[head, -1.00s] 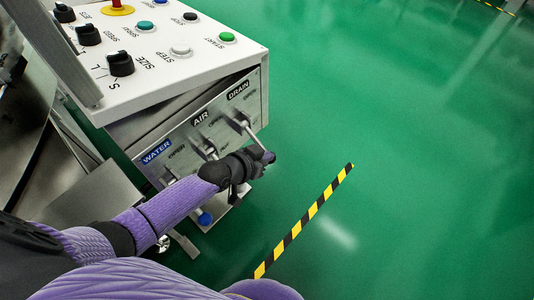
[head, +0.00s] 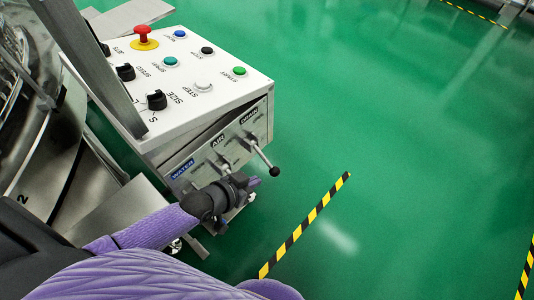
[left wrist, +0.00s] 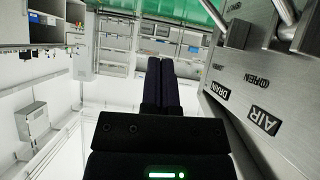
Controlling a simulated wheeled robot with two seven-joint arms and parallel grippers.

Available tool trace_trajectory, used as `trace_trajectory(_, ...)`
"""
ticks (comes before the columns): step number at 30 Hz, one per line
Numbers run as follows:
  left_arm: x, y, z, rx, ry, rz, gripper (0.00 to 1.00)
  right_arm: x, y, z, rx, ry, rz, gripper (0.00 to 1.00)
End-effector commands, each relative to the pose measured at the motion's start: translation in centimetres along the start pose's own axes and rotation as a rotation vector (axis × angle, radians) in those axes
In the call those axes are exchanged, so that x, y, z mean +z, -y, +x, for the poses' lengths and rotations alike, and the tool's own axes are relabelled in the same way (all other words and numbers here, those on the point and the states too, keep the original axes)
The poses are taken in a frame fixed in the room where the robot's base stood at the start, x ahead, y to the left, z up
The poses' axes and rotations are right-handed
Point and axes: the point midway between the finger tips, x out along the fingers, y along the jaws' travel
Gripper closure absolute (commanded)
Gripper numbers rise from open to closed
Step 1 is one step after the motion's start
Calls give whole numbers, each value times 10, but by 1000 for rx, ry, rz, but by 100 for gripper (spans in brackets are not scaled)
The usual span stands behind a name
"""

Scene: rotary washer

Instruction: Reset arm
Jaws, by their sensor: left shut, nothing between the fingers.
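My left arm comes in from the lower left in the head view, in a purple sleeve. My left gripper (head: 252,183) is shut and empty, in front of the lower part of the control box, below the drain lever (head: 264,161). It also shows in the left wrist view (left wrist: 166,62), its dark fingers together beside the metal panel. The panel carries WATER (head: 182,168), AIR (head: 218,141) and DRAIN (head: 249,117) labels. The drain lever sticks out to the right with a black knob. My gripper and arm partly hide the water and air levers. My right gripper is not in view.
The white control box top (head: 180,80) has a red emergency button (head: 143,33), black knobs and several coloured buttons. Metal washer parts (head: 45,150) stand at the left. Green floor (head: 400,130) on the right is clear, with a yellow-black stripe (head: 305,225).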

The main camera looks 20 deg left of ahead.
Motion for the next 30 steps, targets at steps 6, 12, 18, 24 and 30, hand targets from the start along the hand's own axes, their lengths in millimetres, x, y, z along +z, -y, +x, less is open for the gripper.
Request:
trace_trajectory(6,6,-26,-7,41,68,-2,100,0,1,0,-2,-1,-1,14)
trace_trajectory(12,19,-78,-50,70,330,6,100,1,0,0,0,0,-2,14)
trace_trajectory(18,25,-85,-103,-18,547,-20,100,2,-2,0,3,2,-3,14)
trace_trajectory(24,30,-80,-158,-138,732,-85,100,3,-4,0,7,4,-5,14)
trace_trajectory(30,57,-74,-156,-171,811,-101,100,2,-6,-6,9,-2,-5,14)
